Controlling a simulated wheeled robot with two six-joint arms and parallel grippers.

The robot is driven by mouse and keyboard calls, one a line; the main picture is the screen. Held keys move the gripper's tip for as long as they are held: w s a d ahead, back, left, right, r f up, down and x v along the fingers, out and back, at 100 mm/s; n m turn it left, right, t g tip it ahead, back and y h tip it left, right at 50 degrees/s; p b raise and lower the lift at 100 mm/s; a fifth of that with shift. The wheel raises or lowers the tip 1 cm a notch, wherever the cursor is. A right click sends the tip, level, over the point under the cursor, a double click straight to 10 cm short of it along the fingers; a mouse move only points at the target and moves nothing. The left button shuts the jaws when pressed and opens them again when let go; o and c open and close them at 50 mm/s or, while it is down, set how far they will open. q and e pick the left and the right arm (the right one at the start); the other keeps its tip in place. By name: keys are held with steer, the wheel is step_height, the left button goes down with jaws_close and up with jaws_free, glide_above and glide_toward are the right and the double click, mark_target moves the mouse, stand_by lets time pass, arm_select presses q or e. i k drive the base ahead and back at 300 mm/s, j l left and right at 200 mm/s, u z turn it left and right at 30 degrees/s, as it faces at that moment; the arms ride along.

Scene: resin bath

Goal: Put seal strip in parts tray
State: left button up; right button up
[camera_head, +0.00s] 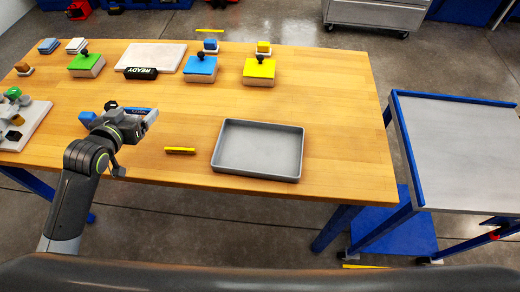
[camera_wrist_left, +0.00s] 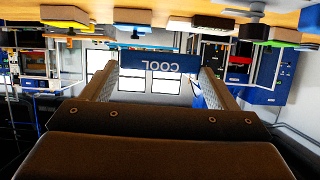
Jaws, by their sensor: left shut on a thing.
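The grey parts tray (camera_head: 217,160) is a shallow empty tray near the front of the wooden table, right of my left gripper. A thin yellow and dark strip (camera_head: 180,150) lies flat on the table just left of the tray; it may be the seal strip. My left gripper (camera_head: 146,116) is above the table, left of the tray and behind the strip. It is shut on a blue plate, which shows between the fingers in the left wrist view (camera_wrist_left: 158,62) with the letters COOL reversed. My right gripper is not in view.
A black READY sign (camera_head: 141,73) stands before a pale slab. Several knobbed blocks, green (camera_head: 87,65), blue (camera_head: 201,69) and yellow (camera_head: 259,72), stand along the back. A pale board (camera_head: 32,125) with small parts is at the left. A grey cart (camera_head: 455,145) stands right.

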mark_target(259, 152)
steer(key=l, duration=0.75)
steer(key=k+l, duration=0.15)
steer(key=l, duration=0.65)
